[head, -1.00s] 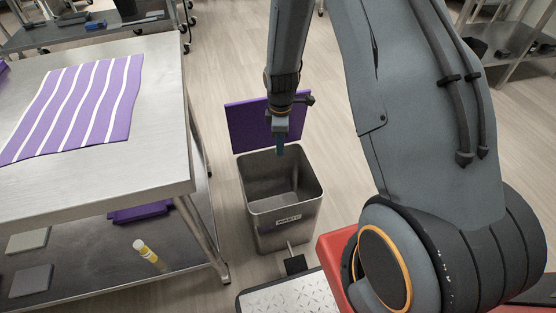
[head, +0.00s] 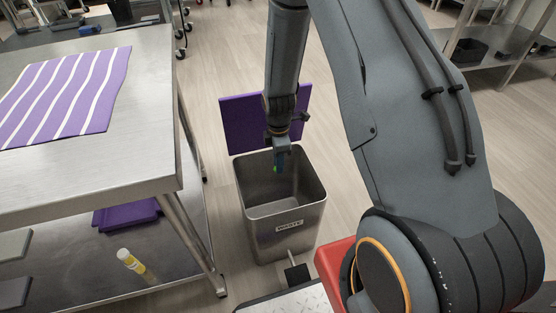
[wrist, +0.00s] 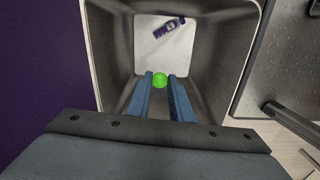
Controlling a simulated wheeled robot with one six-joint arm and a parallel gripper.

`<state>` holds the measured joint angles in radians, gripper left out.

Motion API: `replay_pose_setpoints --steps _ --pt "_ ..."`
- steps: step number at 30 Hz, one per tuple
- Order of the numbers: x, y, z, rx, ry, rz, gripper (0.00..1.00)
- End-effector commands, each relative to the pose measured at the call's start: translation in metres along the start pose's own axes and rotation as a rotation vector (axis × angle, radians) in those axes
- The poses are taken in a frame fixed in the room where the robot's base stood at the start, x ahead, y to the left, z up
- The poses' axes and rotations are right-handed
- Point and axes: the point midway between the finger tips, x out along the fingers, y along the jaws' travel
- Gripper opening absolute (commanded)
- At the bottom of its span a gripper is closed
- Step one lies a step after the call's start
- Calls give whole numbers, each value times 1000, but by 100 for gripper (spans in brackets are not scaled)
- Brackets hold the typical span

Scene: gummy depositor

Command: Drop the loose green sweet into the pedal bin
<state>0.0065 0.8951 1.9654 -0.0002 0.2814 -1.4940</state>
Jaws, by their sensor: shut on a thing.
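The pedal bin (head: 285,228) is a square grey metal bin with a "WASTE" label, standing on the floor with its purple lid raised behind it. My gripper (head: 278,170) points down at the bin's open mouth. In the wrist view my gripper (wrist: 160,84) is shut on the green sweet (wrist: 160,79), a small bright green ball held between the blue fingertips, with the bin's inside (wrist: 206,50) around and below it. In the head view only a speck of green shows at the fingertips.
A crumpled purple and white piece (wrist: 170,28) lies on the bin floor. A steel table (head: 120,165) with a purple-and-white striped mat (head: 68,95) stands at the left. A yellow bottle (head: 131,261) is on its lower shelf. The pedal (head: 297,272) is at the bin's front.

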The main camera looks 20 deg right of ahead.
Motion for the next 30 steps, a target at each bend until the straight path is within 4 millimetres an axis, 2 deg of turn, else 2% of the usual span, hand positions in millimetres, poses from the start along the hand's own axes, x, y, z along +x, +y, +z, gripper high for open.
replay_pose_setpoints --steps 1,4,13,14,17,26,30 --pt "8 1 0 0 0 0 0" --pt "14 0 0 0 0 0 0" --pt "15 0 0 1 0 0 0" --pt "15 0 0 1 0 0 23" --pt "15 0 0 1 0 0 39" --pt "14 0 0 1 0 0 41" --pt "2 1 0 1 0 2 41"
